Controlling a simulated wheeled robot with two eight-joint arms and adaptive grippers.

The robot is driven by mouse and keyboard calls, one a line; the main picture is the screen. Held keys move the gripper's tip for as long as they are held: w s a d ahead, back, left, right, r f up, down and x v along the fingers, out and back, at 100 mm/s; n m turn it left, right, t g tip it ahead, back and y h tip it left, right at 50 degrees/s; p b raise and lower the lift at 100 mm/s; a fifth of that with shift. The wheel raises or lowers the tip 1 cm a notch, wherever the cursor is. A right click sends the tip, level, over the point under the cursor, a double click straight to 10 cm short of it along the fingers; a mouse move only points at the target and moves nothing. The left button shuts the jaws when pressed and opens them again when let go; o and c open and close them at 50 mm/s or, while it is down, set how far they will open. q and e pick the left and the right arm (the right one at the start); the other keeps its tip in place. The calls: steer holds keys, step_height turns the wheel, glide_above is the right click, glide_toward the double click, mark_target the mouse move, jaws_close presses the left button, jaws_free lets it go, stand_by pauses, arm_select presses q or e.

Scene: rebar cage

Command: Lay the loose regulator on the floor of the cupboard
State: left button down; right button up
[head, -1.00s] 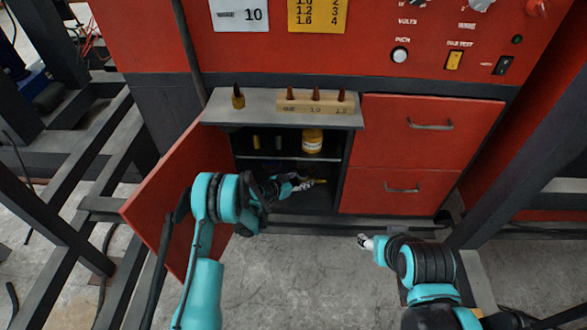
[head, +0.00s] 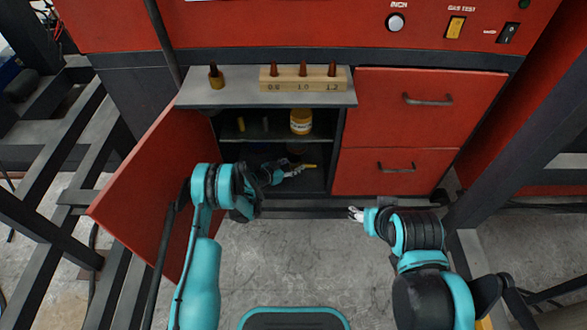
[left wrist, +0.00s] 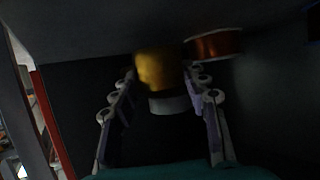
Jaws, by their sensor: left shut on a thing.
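The red cupboard stands open, its door (head: 140,190) swung out to the left. My left gripper (head: 302,168) reaches into the dark lower compartment, under the middle shelf (head: 262,141). It is shut on a yellow, brass-like piece, seemingly the regulator (head: 311,166). The left wrist view shows the regulator (left wrist: 160,72), with a grey collar, between the two fingers (left wrist: 160,110). The cupboard floor (head: 305,187) is dark, and I cannot tell whether the regulator touches it. My right gripper (head: 356,213) is outside, in front of the drawers; its opening is too small to judge.
A copper-coloured spool (left wrist: 213,44) is close to the regulator. The shelf holds a yellow jar (head: 301,121) and small cylinders. The counter above carries a wooden block (head: 303,79) with several brown tips. Red drawers (head: 428,115) stand right of the opening.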

arm_select(q)
steer(key=shift+f, duration=0.8)
steer(key=c, duration=0.7)
jaws_free()
steer(key=shift+c, duration=0.2)
steer(key=p+v, duration=0.1)
steer(key=v, duration=0.3)
steer(key=shift+s+a+r+p, duration=0.1)
steer(key=shift+a+r+p, duration=0.05)
steer(key=shift+r+p, duration=0.2)
steer(key=shift+s+a+b, duration=0.65)
steer(key=shift+a+b, duration=0.05)
steer(key=shift+b, duration=0.05)
steer(key=shift+s+a+r, duration=0.3)
steer(key=shift+r, duration=0.1)
